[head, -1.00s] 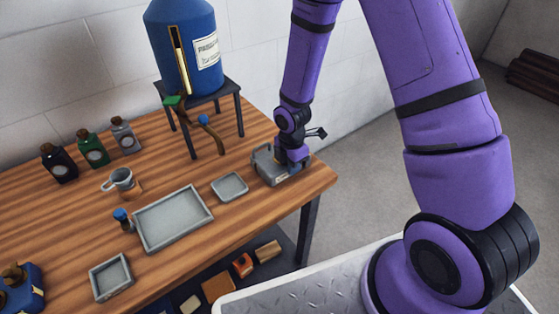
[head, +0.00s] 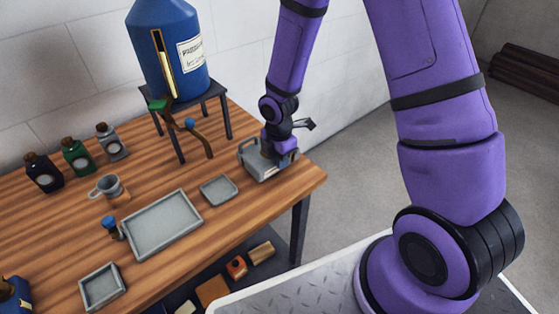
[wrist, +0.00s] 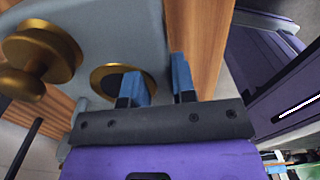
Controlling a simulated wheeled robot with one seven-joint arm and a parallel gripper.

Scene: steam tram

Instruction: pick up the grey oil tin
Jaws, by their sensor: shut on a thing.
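The grey oil tin (head: 256,167) is at the right end of the wooden table, with a handle on its left side. In the wrist view its blue-grey top (wrist: 120,40) carries a brass cap and a brass-ringed opening. My gripper (head: 275,150) is over the tin's right part, shut on it. In the wrist view my gripper (wrist: 160,85) has one blue-tipped finger at the ringed opening and the other past the tin's edge. I cannot tell whether the tin's base touches the table.
A blue drum (head: 170,60) stands on a dark stool at the back. A small grey tray (head: 219,190), a larger tray (head: 161,225), a cup (head: 110,189) and several bottles (head: 78,158) are to the left. The table's right edge is close to the tin.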

